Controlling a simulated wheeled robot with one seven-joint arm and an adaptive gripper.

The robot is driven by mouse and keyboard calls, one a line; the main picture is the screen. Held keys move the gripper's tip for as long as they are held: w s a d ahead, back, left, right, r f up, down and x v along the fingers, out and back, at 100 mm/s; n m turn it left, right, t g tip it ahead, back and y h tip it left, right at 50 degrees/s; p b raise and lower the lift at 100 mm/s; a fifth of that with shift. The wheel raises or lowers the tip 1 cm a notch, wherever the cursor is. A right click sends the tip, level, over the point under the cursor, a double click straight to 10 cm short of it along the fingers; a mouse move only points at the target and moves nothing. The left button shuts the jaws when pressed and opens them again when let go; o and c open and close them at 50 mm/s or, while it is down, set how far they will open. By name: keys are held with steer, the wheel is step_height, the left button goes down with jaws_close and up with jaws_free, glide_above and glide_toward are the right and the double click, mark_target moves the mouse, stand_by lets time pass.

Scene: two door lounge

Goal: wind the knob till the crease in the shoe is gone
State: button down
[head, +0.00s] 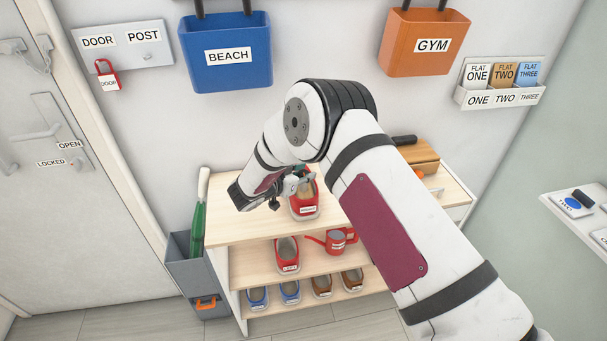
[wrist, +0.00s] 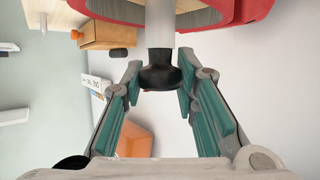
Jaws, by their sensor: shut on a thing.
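A red shoe (head: 304,214) with a white label stands on the top of the wooden shelf unit (head: 240,222). In the wrist view its red edge (wrist: 258,10) crosses the top. A grey shaft (wrist: 160,25) comes out of the shoe and ends in a dark knob (wrist: 159,77). My gripper (head: 298,184) is at the shoe, partly hidden by my own wrist in the head view. In the wrist view my gripper (wrist: 160,82) has its teal-padded fingers on both sides of the dark knob, shut on it. I cannot make out a crease in the shoe.
Lower shelves hold another red shoe (head: 287,256), a red watering can (head: 334,240) and several blue and brown shoes. A grey bin (head: 183,262) stands at the left. A wooden box (head: 418,153) is at the right end. Blue (head: 226,70) and orange (head: 424,52) wall bins hang above.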

steer(key=c, duration=1.2)
jaws_free()
steer(key=v, duration=1.2)
